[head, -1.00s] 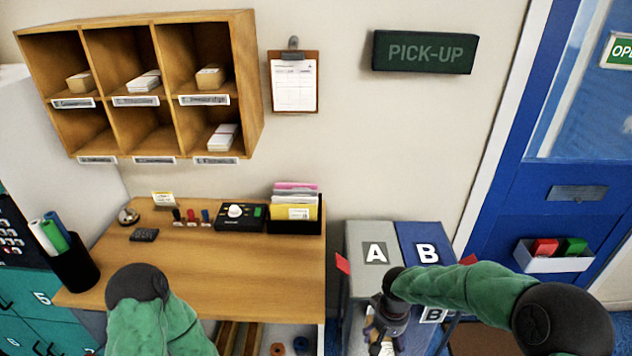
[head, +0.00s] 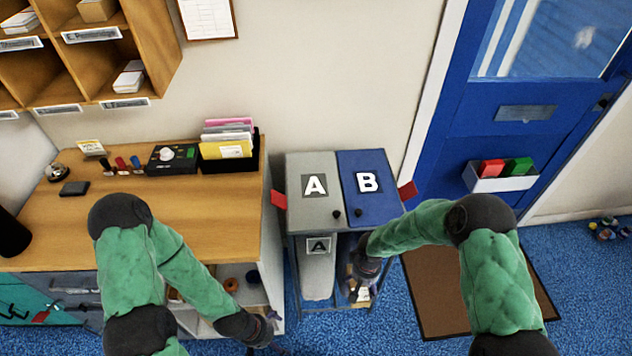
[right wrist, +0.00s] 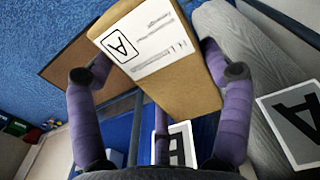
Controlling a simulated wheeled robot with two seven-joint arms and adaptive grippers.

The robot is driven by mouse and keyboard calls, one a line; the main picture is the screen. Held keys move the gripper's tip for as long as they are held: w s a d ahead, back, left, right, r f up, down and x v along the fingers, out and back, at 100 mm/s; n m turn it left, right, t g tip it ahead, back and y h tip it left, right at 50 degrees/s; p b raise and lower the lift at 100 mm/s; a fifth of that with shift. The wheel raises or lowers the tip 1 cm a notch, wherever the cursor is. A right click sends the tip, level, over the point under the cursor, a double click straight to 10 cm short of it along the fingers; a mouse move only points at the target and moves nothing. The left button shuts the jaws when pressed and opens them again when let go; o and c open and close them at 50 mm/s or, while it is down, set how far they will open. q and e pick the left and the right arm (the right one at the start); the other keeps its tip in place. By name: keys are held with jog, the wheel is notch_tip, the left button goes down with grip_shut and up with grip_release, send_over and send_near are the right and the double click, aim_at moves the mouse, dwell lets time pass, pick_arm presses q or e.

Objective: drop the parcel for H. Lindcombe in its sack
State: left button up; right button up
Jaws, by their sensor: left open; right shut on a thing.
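The brown parcel (right wrist: 185,85) shows in the right wrist view, with a white label bearing a boxed A and writing that starts "H. L". My right gripper (right wrist: 163,73) is shut on it, a finger on each side. In the head view this gripper (head: 362,268) is low at the stand's front, below the blue lid B (head: 370,178); the parcel is small and partly hidden there. The grey lid A (head: 314,190) is down; under it hangs a pale sack (head: 318,275) with an A sign. My left gripper (head: 265,342) is open and empty, low by the desk's front.
The desk (head: 100,225) stands left of the sack stand, with a file holder (head: 230,155) at its back. Red tabs (head: 279,190) stick out at the stand's sides. A brown mat (head: 425,290) lies before the blue door (head: 510,130).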

jog(key=shift+r, duration=0.1)
jog(key=w+r, duration=0.1)
jog(key=r, duration=0.1)
jog(key=w+r+p, duration=0.1)
jog(key=r, duration=0.2)
jog(key=w+r, duration=0.2)
jog(key=r, duration=0.1)
jog(key=shift+w+d+r+p, duration=0.1)
jog(key=shift+d+r+p, duration=0.15)
jog(key=shift+p, duration=0.1)
jog(key=w+a+r+m+p, duration=0.1)
jog(key=w+a+r+p, duration=0.2)
jog(key=w+r+p, duration=0.55)
jog(key=w+a+r+m+p, duration=0.1)
jog(key=w+a+r+p, duration=0.35)
jog(key=r+p, duration=0.75)
jog(key=w+a+r+p, duration=0.3)
jog(key=w+r+p, duration=0.4)
jog(key=r+p, duration=0.3)
jog(key=w+f+b, duration=0.3)
jog(key=w, duration=0.2)
jog(key=shift+w, duration=0.1)
